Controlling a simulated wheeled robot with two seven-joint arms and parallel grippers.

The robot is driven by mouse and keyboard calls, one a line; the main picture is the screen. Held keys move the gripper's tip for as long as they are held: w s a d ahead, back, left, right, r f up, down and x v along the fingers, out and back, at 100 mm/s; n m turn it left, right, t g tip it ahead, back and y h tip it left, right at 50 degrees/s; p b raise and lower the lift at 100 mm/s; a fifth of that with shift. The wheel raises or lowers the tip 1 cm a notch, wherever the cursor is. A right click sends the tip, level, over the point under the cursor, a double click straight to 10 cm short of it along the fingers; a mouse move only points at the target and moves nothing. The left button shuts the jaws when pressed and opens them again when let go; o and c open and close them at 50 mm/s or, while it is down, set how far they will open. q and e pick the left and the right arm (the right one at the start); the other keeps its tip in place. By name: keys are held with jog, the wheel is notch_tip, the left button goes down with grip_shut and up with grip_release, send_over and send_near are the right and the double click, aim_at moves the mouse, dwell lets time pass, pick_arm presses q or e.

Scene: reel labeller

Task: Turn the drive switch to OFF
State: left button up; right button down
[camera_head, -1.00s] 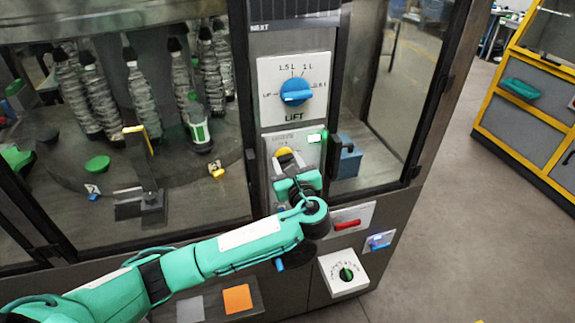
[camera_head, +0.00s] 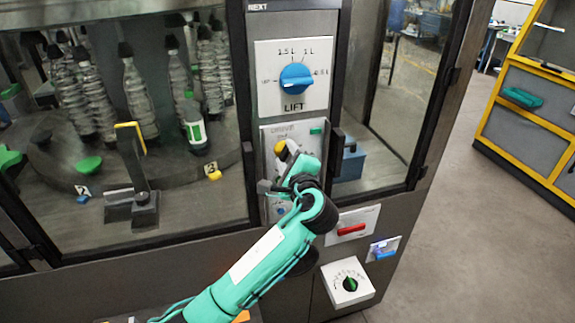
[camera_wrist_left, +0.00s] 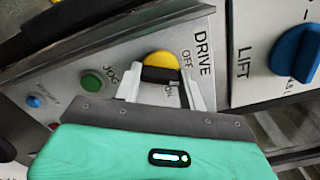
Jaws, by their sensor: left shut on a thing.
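The drive switch (camera_head: 280,148) is a yellow knob with a dark grip bar on the DRIVE panel (camera_head: 283,133), below the lift dial. In the left wrist view the knob (camera_wrist_left: 160,59) shows beyond my fingers, with the words OFF and ON beside it. My left gripper (camera_head: 286,157) is at the panel, its fingers shut on the switch's bar. The wrist view shows the gripper (camera_wrist_left: 163,80) with one finger on each side of the bar. The fingers hide part of the knob, so its exact setting is unclear. My right gripper is not in view.
The blue lift dial (camera_head: 297,77) is just above. A green lamp (camera_head: 317,131) looks dull on the panel. A green JOG button (camera_wrist_left: 91,82) and a blue button (camera_wrist_left: 34,101) sit beside the switch. A red handle (camera_head: 351,229) and a green-knobbed dial (camera_head: 350,284) are lower right.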

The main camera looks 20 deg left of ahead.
pick_arm(q)
jog(key=n+b, duration=0.2)
jog(key=n, duration=0.1)
jog(key=shift+f+b, duration=0.25)
jog(key=shift+b, duration=0.05)
jog(key=shift+n+b, duration=0.8)
jog(key=shift+n, duration=0.5)
jog(key=shift+r, duration=0.1)
jog(key=o, duration=1)
jog(key=shift+r, duration=0.1)
